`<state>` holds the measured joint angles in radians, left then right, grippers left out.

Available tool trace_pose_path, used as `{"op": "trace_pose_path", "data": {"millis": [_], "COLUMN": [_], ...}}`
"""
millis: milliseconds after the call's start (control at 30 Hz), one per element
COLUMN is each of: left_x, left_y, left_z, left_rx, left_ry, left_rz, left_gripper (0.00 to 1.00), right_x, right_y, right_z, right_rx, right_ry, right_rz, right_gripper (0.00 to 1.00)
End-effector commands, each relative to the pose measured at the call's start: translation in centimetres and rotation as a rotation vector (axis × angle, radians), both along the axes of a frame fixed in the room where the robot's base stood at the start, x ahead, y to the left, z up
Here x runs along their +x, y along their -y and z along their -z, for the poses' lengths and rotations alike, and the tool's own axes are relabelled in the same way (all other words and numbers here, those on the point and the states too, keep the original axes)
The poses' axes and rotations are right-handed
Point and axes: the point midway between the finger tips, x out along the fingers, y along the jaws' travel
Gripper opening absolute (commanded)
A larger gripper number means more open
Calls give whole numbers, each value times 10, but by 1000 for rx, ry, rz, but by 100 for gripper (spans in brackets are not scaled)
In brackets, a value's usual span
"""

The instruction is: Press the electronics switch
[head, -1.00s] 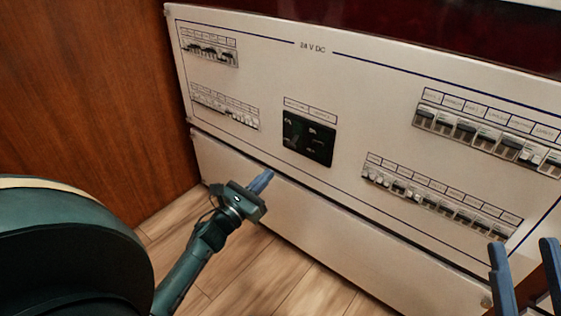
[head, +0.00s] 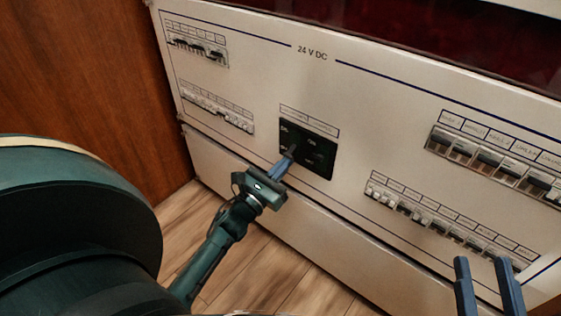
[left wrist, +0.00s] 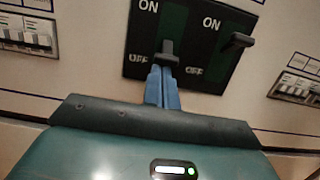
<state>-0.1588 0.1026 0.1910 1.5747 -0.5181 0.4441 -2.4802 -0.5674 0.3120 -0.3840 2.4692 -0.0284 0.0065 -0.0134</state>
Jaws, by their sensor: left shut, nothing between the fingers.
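A black switch panel (head: 320,172) with two levers sits low in the middle of the white cabinet front. In the left wrist view, the left lever (left wrist: 168,47) and the right lever (left wrist: 240,40) each have ON above and OFF below. The labels over them are too small to read, so I cannot tell which is the electronics switch. My left gripper (head: 290,154) is shut and empty. Its fingertips (left wrist: 160,72) are right at the underside of the left lever; I cannot tell if they touch. My right gripper (head: 484,262) is open and empty at the lower right.
Rows of small breakers are at the upper left (head: 196,47), lower left (head: 217,107), upper right (head: 490,160) and lower right (head: 445,226) of the cabinet (head: 385,130). A wooden wall (head: 75,70) stands at the left. The wooden floor (head: 255,270) is clear.

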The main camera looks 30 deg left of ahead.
Motion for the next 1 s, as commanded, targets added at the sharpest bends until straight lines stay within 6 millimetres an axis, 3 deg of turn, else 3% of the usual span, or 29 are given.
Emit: {"op": "trace_pose_path", "data": {"millis": [367, 667, 1000], "left_x": [0, -2, -4], "left_y": [1, 1, 1], "left_z": [0, -7, -7], "left_rx": [0, 4, 6], "left_ry": [0, -35, -78], "left_rz": [0, 1, 1], "left_gripper": [0, 0, 0], "right_x": [-2, -2, -2], "right_y": [-1, -1, 2], "right_z": [5, -5, 4], "right_rx": [2, -11, -49], "right_ry": [-24, -36, -53], "right_rz": [0, 6, 31], "right_gripper": [36, 36, 36]}}
